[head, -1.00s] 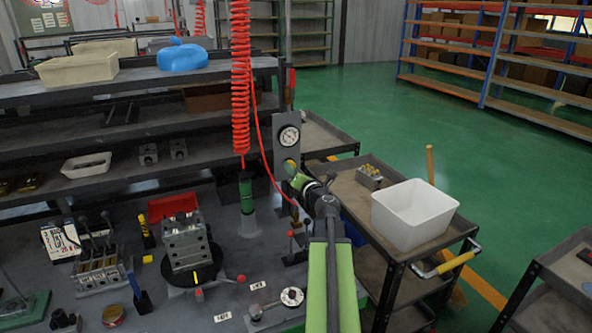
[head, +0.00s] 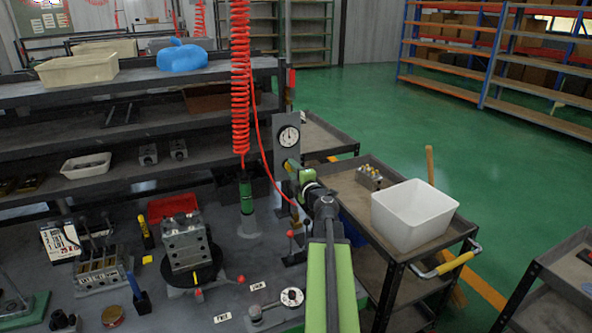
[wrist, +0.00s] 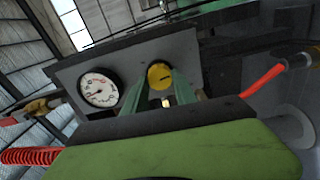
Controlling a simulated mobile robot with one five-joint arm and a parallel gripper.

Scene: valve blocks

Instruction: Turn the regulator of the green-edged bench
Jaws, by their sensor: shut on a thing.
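The regulator is an upright grey panel (head: 280,150) on the grey bench (head: 235,270), with a round white gauge (head: 287,136) and a yellow knob (wrist: 160,75) below it in the head view. The gauge also shows in the wrist view (wrist: 99,88). My gripper (head: 293,168) reaches the panel from the front right. In the wrist view its green fingers (wrist: 160,92) close on the yellow knob from both sides. In the head view the gripper mostly hides the knob.
A red coiled hose (head: 240,80) hangs close to the left of the panel. A green cylinder (head: 246,195) and a metal valve block (head: 183,243) stand left of my arm. A cart with a white bin (head: 413,213) stands at right. Open green floor lies behind.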

